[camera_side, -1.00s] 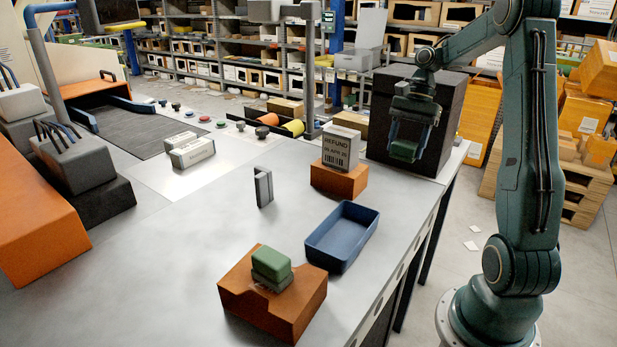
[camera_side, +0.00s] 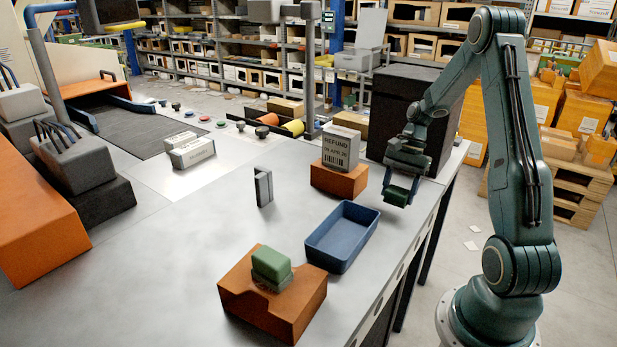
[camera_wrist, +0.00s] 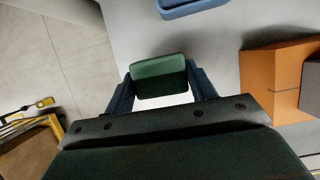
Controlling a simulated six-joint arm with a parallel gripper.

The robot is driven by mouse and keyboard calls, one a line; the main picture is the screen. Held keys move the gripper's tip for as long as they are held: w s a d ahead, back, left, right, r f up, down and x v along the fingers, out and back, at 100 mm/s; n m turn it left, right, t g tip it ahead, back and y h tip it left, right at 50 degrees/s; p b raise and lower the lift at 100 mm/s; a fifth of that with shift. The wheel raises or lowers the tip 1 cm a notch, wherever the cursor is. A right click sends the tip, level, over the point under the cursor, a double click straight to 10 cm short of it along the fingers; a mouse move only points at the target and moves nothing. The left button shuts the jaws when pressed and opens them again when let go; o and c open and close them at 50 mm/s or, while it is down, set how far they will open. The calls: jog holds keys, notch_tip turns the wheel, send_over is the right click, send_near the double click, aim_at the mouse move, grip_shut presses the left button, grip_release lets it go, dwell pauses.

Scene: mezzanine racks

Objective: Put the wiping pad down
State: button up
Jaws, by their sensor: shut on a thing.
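My gripper (camera_side: 401,186) is shut on a green wiping pad (camera_side: 397,196), near the right edge of the grey table (camera_side: 215,240). In the wrist view the pad (camera_wrist: 158,75) sits between my two blue-grey fingers, with pale table surface behind it. It looks held above the table, but its exact height is hard to tell. A shallow blue tray (camera_side: 314,257) lies on the table, nearer the side camera than the pad. It appears empty, and its edge also shows at the top of the wrist view (camera_wrist: 180,8).
A second green block (camera_side: 270,263) rests on a grey piece on a notched orange block (camera_side: 240,296). A grey "REFUND" box (camera_side: 340,150) stands on another orange block (camera_side: 338,182), left of my gripper. A big black box (camera_side: 385,125) is behind it.

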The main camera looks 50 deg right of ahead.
aim_at(397, 203)
jog(key=shift+f, duration=0.1)
jog(key=shift+f, duration=2.05)
jog(key=shift+f, duration=0.1)
jog(key=o, duration=1)
jog(key=v, duration=1.2)
